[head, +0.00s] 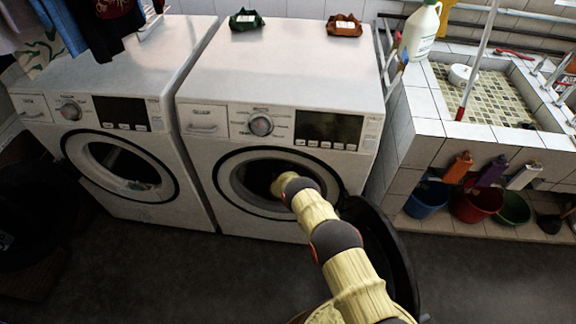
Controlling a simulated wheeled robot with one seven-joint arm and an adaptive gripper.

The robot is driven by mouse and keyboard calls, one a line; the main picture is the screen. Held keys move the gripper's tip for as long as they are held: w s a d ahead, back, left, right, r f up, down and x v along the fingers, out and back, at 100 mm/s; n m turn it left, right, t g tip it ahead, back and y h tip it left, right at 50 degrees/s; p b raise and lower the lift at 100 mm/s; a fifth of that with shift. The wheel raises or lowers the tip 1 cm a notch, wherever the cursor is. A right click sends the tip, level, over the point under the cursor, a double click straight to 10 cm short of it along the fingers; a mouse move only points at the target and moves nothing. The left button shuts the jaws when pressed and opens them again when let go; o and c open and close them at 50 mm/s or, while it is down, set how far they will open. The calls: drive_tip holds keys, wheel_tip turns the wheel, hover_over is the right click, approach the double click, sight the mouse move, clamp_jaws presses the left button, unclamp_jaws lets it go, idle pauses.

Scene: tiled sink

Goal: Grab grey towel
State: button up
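No grey towel can be made out in the head view. My arm reaches from the bottom of the picture to the round opening of the right washing machine (285,68). The end of my arm is at or inside the dark drum opening (247,178), so my gripper is hidden and its fingers do not show. The machine's round door (401,262) stands open to the right of my arm, partly covered by it. What lies inside the drum is too dark and covered to tell.
A second washing machine (115,68) stands at left. Green (246,20) and orange (344,25) packets lie on the right machine. Dark floor (190,275) is open in front.

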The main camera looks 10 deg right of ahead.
drive_tip(key=b+x, duration=0.1)
drive_tip(key=x, duration=0.1)
drive_tip(key=b+x, duration=0.2)
drive_tip(key=shift+s+d+f, duration=0.1)
drive_tip(key=shift+s+f, duration=0.1)
drive_tip(key=shift+f, duration=0.25)
drive_tip(key=shift+w+d+b, duration=0.1)
drive_tip(key=shift+w+b, duration=0.2)
drive_tip(key=shift+w, duration=0.2)
drive_tip(key=shift+c, duration=1.2)
drive_tip(key=shift+s, duration=0.1)
drive_tip(key=c, duration=1.1)
